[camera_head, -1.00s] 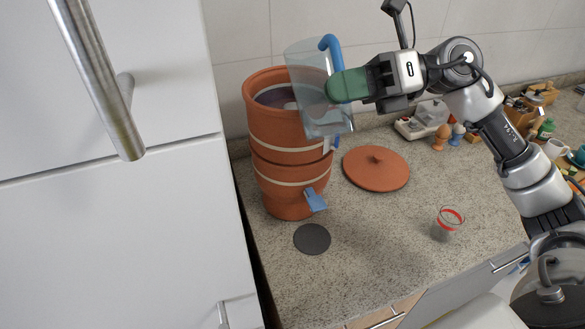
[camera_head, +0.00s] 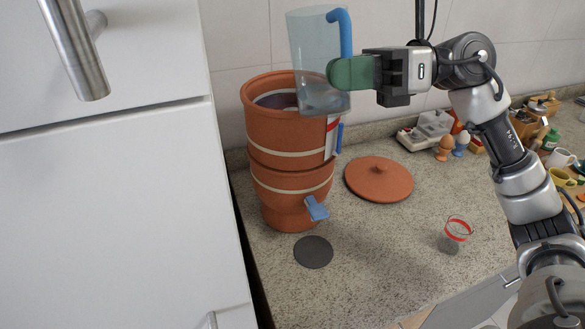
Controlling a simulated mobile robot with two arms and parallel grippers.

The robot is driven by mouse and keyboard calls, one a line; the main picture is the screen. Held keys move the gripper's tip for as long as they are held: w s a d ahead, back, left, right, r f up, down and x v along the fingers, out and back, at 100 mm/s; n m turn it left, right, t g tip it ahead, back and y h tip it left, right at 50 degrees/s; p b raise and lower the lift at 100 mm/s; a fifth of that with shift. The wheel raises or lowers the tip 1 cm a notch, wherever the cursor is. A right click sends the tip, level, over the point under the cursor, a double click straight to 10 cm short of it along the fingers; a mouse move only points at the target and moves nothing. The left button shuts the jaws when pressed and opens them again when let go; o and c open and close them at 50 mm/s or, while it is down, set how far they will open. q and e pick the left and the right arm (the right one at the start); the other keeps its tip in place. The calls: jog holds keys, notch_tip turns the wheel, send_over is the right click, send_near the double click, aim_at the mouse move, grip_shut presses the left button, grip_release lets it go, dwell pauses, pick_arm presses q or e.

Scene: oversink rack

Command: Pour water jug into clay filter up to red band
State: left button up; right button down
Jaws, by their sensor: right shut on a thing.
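The clay filter (camera_head: 285,135) stands on the counter at the left, its top open and dark inside. Its upper right side carries a white strip with a red part (camera_head: 331,139) and a blue piece beside it. A blue tap (camera_head: 316,208) sticks out low on its front. My right gripper (camera_head: 350,74) is shut on the blue handle of the clear water jug (camera_head: 312,50). The jug is nearly upright, above the filter's right rim, with a little water at its bottom. No water stream shows. The water level in the filter cannot be read clearly. My left gripper is not in view.
The clay lid (camera_head: 378,178) lies right of the filter. A dark round mat (camera_head: 313,252) lies in front. A clear cup with a red rim (camera_head: 456,233) stands further right. Egg cups (camera_head: 445,147) and other items line the back right.

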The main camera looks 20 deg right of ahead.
jog(key=shift+w+r, duration=0.1)
jog(key=shift+r, duration=0.15)
jog(key=shift+f+n+b, duration=0.2)
jog(key=shift+n+b, duration=0.1)
jog(key=shift+n, duration=0.1)
jog(key=w+n+b, duration=0.1)
jog(key=w+f+n+b, duration=0.1)
jog(key=b, duration=0.1)
jog(key=shift+f+n+y+b, duration=0.1)
jog(key=shift+n+y+b, duration=0.2)
jog(key=shift+n+y, duration=0.1)
